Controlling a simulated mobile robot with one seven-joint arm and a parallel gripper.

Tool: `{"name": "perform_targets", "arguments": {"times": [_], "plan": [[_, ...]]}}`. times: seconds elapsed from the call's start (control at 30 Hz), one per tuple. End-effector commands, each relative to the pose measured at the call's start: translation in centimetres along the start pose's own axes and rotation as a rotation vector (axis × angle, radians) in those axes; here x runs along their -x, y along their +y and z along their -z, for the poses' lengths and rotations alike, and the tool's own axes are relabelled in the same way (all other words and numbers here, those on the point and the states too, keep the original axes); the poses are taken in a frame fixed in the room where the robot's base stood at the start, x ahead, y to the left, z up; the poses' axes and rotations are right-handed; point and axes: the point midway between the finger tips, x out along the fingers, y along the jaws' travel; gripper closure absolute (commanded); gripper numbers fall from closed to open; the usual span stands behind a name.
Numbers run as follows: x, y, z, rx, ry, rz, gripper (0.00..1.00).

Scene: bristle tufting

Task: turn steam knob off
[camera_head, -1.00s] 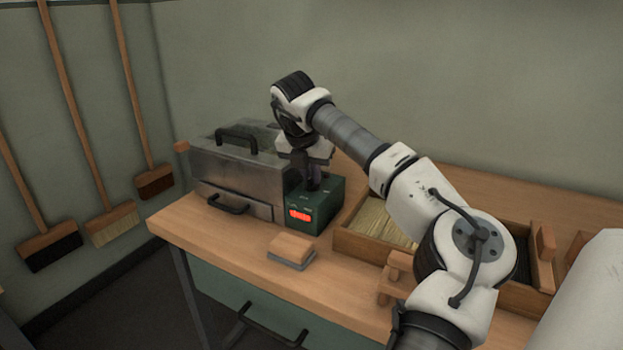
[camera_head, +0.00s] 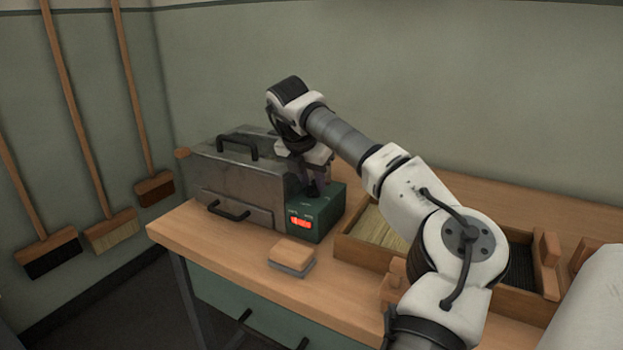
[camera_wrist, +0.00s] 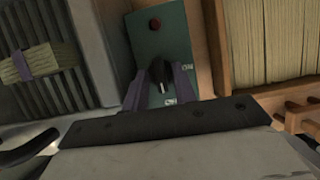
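A black knob (camera_wrist: 161,70) with a white mark sits on a green control box (camera_wrist: 152,45). In the wrist view the mark points down the picture, near the "OFF" label, with the "ON" label up to the right. My gripper (camera_wrist: 160,82) has one finger on each side of the knob. The fingers are very near it, but I cannot tell whether they press on it. In the head view my gripper (camera_head: 313,183) reaches down onto the top of the green box (camera_head: 325,215), hiding the knob. A red display glows on the box's front.
A metal steam case (camera_head: 235,180) with black handles stands left of the box, holding a bundle of bristles (camera_wrist: 27,63). A wooden tray (camera_head: 350,250) of bristles lies to the right. A wooden block (camera_head: 292,252) lies in front. Brooms hang on the left wall.

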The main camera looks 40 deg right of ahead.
Motion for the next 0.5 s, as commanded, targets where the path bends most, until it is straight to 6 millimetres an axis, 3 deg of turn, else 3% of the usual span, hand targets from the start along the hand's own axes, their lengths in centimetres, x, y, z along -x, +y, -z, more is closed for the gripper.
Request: {"name": "perform_targets", "arguments": {"times": [0.33,0.5], "plan": [[0.1,0.0,0.0,0.002,0.001,0.0,0.66],[2.1,0.0,-0.1,0.003,-0.001,-0.001,0.66]]}}
